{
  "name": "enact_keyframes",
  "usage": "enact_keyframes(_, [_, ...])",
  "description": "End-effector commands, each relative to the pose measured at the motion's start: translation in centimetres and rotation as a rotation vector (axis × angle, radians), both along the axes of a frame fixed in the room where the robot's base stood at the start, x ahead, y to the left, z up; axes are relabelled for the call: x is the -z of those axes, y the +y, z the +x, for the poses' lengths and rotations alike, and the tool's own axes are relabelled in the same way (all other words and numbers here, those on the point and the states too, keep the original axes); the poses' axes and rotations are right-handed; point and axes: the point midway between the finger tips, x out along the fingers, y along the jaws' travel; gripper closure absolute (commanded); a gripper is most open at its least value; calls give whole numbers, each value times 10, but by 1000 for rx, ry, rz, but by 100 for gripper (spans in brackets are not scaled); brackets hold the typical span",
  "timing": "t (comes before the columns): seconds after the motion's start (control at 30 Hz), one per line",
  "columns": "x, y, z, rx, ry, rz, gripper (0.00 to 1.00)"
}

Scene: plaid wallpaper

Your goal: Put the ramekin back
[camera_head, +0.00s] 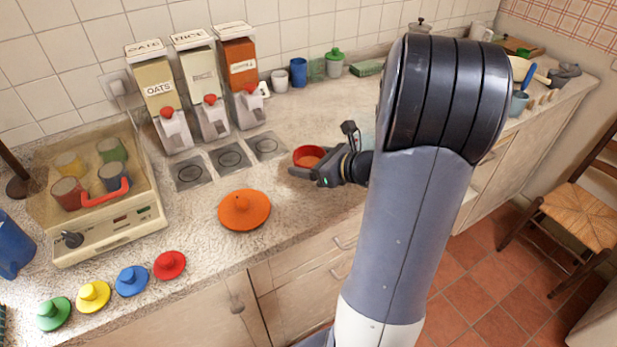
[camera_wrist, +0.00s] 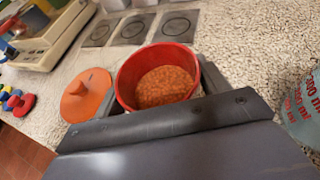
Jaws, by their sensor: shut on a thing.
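A red ramekin (camera_head: 308,156) holds orange-brown grains. In the wrist view the red ramekin (camera_wrist: 127,84) looks upright, with its filled inside facing the camera. My gripper (camera_head: 308,170) is shut on it, with a finger on either side, over the counter right of the dispensers. The counter contact under the ramekin is hidden. A beige appliance (camera_head: 110,225) with a clear cover and a red handle stands at the left. Inside it are yellow (camera_head: 68,165), green (camera_head: 112,150), red (camera_head: 66,194) and blue (camera_head: 114,178) cups.
Dispensers (camera_head: 160,88) stand at the back above dark square pads (camera_head: 228,158). An orange lid (camera_head: 245,210) lies in front. Several small coloured lids (camera_head: 131,280) line the front left edge. A clear measuring cup (camera_wrist: 302,105) stands right of my gripper.

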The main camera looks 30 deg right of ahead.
Motion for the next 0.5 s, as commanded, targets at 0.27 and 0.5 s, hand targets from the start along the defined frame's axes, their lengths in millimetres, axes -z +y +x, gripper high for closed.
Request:
enact_keyframes(0.27, [30,0,0,0,1,3,59])
enact_keyframes(0.5, [42,0,0,1,-2,0,59])
